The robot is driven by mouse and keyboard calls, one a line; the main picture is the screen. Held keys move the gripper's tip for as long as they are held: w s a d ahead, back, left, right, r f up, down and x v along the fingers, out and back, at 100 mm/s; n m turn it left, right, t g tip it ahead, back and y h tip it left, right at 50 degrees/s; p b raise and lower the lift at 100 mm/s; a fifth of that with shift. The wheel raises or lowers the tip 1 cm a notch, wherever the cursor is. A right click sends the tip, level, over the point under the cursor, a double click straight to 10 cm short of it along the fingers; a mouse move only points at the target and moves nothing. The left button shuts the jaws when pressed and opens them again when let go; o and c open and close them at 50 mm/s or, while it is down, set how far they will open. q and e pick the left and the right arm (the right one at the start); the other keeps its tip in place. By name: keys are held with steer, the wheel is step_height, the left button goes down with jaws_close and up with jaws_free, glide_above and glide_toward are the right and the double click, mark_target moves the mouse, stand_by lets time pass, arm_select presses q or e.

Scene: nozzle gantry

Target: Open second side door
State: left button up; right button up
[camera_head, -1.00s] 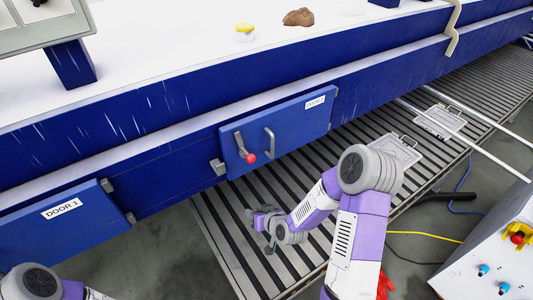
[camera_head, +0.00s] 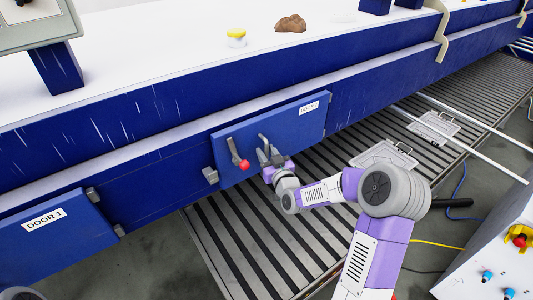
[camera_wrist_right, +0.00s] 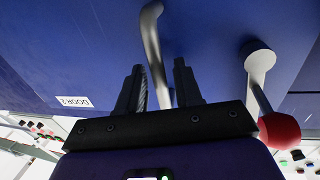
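The blue second door (camera_head: 290,128), labelled DOOR 2, looks closed against the blue gantry side. It carries a grey bar handle (camera_head: 262,141) and, left of it, a lever with a red knob (camera_head: 244,164). My right gripper (camera_head: 268,156) is at the bar handle. In the right wrist view, the gripper (camera_wrist_right: 160,66) is open with the handle (camera_wrist_right: 151,35) running between its two fingers; gaps show beside the bar. The red knob (camera_wrist_right: 279,130) is right of the fingers there. My left gripper is out of view.
DOOR 1 (camera_head: 50,240) is at the lower left. A slatted conveyor (camera_head: 235,250) runs below the doors, with grey trays (camera_head: 385,155) on it. A white control box (camera_head: 500,255) stands at the lower right. A yellow-topped button (camera_head: 236,37) sits on the gantry top.

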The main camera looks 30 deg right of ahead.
steer(key=shift+w, duration=0.2)
steer(key=shift+c, duration=0.3)
jaws_close()
steer(key=shift+s, duration=0.1)
